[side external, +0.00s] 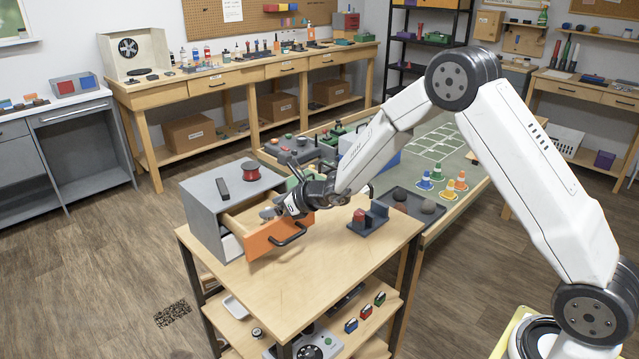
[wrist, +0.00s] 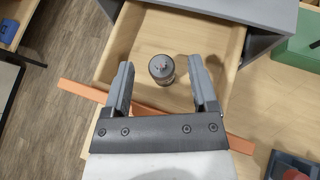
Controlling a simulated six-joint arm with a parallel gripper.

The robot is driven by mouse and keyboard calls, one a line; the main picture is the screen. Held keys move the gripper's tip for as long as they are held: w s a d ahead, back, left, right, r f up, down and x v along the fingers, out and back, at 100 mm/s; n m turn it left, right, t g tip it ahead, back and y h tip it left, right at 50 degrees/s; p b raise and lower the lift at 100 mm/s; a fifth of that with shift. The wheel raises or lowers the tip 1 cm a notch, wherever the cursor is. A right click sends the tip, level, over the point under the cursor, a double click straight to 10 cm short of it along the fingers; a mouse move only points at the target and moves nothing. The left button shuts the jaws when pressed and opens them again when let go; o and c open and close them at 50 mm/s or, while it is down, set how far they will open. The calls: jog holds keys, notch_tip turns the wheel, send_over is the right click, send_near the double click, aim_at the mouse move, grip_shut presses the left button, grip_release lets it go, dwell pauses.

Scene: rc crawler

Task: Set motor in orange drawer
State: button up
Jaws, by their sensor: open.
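The orange drawer (side external: 262,243) is pulled out of a grey cabinet on the wooden table. In the wrist view its bare wooden floor (wrist: 205,45) shows, with the orange front (wrist: 82,91) partly behind my gripper. The motor (wrist: 161,69), a small dark grey cylinder with a reddish tip, stands upright inside the drawer. My gripper (wrist: 160,84) is open above the drawer, with one finger on each side of the motor and a visible gap to each. In the side view my gripper (side external: 291,197) hides much of the drawer's inside, and the motor is hard to make out.
The grey cabinet (side external: 206,215) has a red spool (side external: 251,171) and a dark bar (side external: 222,188) on top. A dark holder with a red part (side external: 368,219) stands at the table's right. The table's front (side external: 320,275) is clear.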

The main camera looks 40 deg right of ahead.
jog(key=v, duration=1.1)
jog(key=shift+s+r, duration=0.2)
jog(key=shift+s, duration=0.05)
jog(key=shift+d, duration=0.1)
jog(key=s+a+f+n+g+y, duration=0.1)
jog(key=s+a+n+g, duration=0.2)
jog(key=s+n, duration=0.25)
jog(key=s+a+f+n+g, duration=0.2)
jog(key=s+n+g, duration=0.1)
jog(key=s+n, duration=0.3)
jog(key=s+d+n+g+h, duration=0.1)
jog(key=s+n, duration=0.4)
jog(key=n, duration=0.5)
jog(key=s+d+f+n+g+h, duration=0.1)
jog(key=s+d+n+h, duration=0.2)
jog(key=n, duration=0.7)
jog(key=s+h, duration=0.1)
jog(key=s, duration=0.1)
jog(key=shift+s+d+f+g+h, duration=0.2)
jog(key=shift+s+d+g+h, duration=0.1)
jog(key=shift+g, duration=0.1)
